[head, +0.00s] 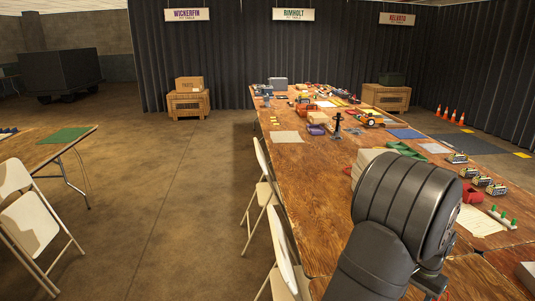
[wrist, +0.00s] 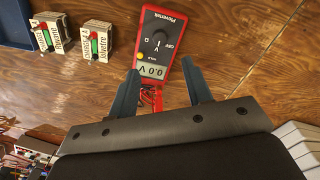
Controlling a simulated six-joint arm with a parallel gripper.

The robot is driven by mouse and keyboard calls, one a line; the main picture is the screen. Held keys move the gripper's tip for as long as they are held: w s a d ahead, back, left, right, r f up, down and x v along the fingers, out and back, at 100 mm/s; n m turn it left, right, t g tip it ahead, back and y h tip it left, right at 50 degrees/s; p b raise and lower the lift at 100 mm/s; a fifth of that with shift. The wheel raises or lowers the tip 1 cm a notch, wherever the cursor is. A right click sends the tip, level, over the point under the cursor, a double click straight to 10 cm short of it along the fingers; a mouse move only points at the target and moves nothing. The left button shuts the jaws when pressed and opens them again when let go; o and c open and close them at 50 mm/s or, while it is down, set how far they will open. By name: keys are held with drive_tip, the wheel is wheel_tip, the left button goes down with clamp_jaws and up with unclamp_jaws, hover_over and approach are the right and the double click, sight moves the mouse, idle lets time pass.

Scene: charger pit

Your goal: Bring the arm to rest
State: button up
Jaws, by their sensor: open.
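My gripper (wrist: 161,74) is open in the wrist view, with its two dark blue-grey fingers spread apart. A red multimeter (wrist: 165,22) lies on the wooden table (wrist: 245,45) ahead of the fingers. Its display reads 0.0 V, and its display end reaches the gap between the fingertips; I cannot tell whether they touch it. Red leads (wrist: 152,97) show between the fingers. In the head view my dark arm (head: 405,205) stands over the near right part of the long table (head: 315,255), and it hides most of the gripper.
Two labelled chargers (wrist: 50,35) (wrist: 97,42) stand left of the multimeter. A red bin (head: 471,193), several small units (head: 477,180) and a white sheet (head: 480,220) lie right of my arm. Folding chairs (head: 262,190) line the table's left edge.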

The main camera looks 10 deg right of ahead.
wheel_tip(320, 180, up, 7)
wheel_tip(320, 180, down, 17)
drive_tip(key=shift+f, duration=0.45)
drive_tip(key=n, duration=0.6)
drive_tip(key=shift+r, duration=0.1)
drive_tip(key=n, duration=0.6)
drive_tip(key=shift+r, duration=0.9)
